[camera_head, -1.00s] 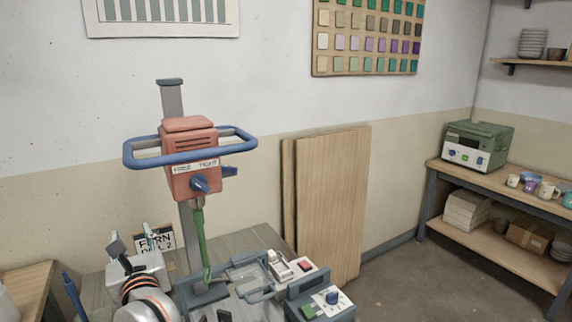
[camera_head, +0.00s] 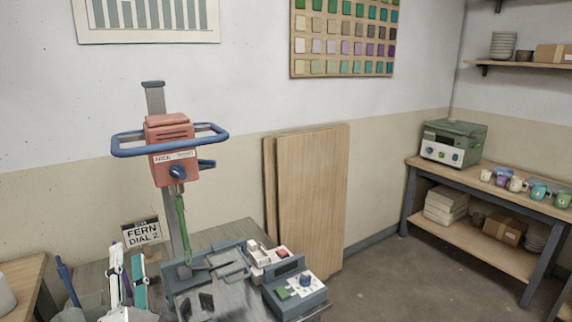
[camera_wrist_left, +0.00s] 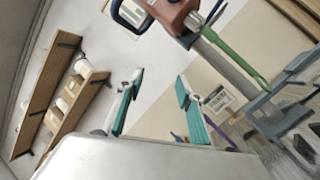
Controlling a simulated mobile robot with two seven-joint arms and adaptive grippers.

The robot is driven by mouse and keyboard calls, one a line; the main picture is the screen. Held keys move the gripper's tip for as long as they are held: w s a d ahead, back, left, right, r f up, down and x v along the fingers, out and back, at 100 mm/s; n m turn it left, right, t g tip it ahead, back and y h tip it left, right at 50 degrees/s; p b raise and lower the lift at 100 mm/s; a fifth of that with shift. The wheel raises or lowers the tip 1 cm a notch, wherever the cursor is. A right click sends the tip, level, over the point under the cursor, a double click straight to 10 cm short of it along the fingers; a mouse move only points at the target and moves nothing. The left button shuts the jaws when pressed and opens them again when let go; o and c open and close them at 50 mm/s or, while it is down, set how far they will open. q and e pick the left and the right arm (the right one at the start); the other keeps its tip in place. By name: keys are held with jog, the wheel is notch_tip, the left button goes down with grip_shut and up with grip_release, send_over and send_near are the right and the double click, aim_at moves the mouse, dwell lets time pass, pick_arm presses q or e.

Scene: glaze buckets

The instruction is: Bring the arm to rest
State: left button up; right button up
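My left gripper (camera_head: 127,258) is at the lower left in the head view, fingers pointing up, in front of the bench. In the left wrist view its two teal-padded fingers (camera_wrist_left: 159,76) stand apart with nothing between them. It is open and empty. The red mixer head (camera_head: 172,150) with a blue loop handle is on a grey post to the right of and above the gripper, apart from it. A green shaft (camera_head: 182,218) hangs below the mixer. My right gripper is not in view.
The bench holds a control box (camera_head: 296,290) with a blue knob and a sign (camera_head: 142,232) reading "FERN DIAL 2". Boards (camera_head: 312,200) lean on the wall. A shelf table (camera_head: 478,178) at the right carries a green machine (camera_head: 453,143) and mugs. Floor between is free.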

pick_arm(q)
jog(key=s+d+f+m+g+h, duration=0.1)
jog(key=s+d+f+m+h, duration=0.2)
jog(key=d+f+m+h, duration=0.55)
jog(key=s+d+f+m+g+h, duration=0.1)
jog(key=s+d+f+m+h, duration=0.2)
jog(key=f+m, duration=0.9)
jog(key=s+f+m+g, duration=0.4)
jog(key=s+f, duration=0.3)
jog(key=f, duration=0.4)
jog(key=s+a+f+m+g, duration=0.1)
jog(key=s+f+m+g, duration=0.3)
jog(key=s+f+m, duration=0.3)
notch_tip(320, 180, down, 4)
jog(key=shift+s+a+f, duration=0.2)
jog(key=shift+s+f, duration=0.05)
jog(key=shift+s, duration=0.1)
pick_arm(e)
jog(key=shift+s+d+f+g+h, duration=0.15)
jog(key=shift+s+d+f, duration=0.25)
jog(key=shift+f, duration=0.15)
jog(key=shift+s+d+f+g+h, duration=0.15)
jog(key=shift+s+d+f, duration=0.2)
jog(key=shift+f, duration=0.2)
pick_arm(q)
jog(key=shift+m, duration=0.25)
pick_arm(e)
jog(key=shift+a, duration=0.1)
